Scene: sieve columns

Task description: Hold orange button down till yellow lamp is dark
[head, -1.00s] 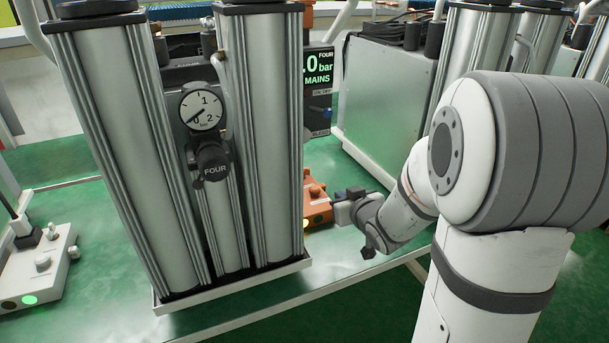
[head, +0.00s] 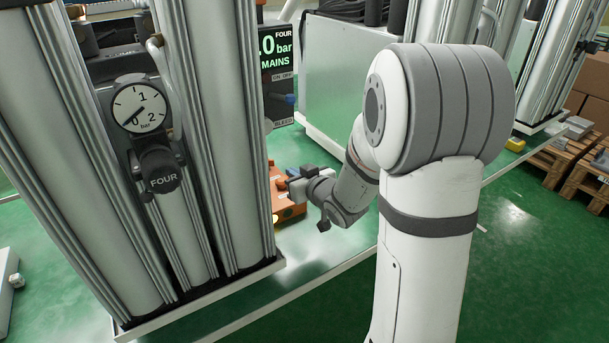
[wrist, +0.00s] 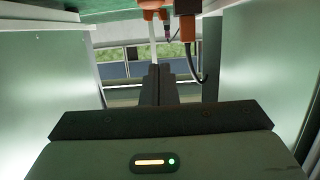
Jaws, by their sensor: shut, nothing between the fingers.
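An orange box (head: 290,211) stands low behind the right foot of the near column group in the head view, partly hidden by the column and my gripper. A small blue part shows on top of it. In the wrist view my gripper's fingers (wrist: 158,72) are together and empty. Orange parts (wrist: 188,28) show at the top of that view, beyond the fingertips.
The column group carries a gauge (head: 139,108) with its needle near 0 and a knob marked FOUR (head: 160,172). A dark display (head: 275,60) reads ".0 bar MAINS". A grey cabinet (head: 345,85) stands behind my arm. Green floor is open at the right.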

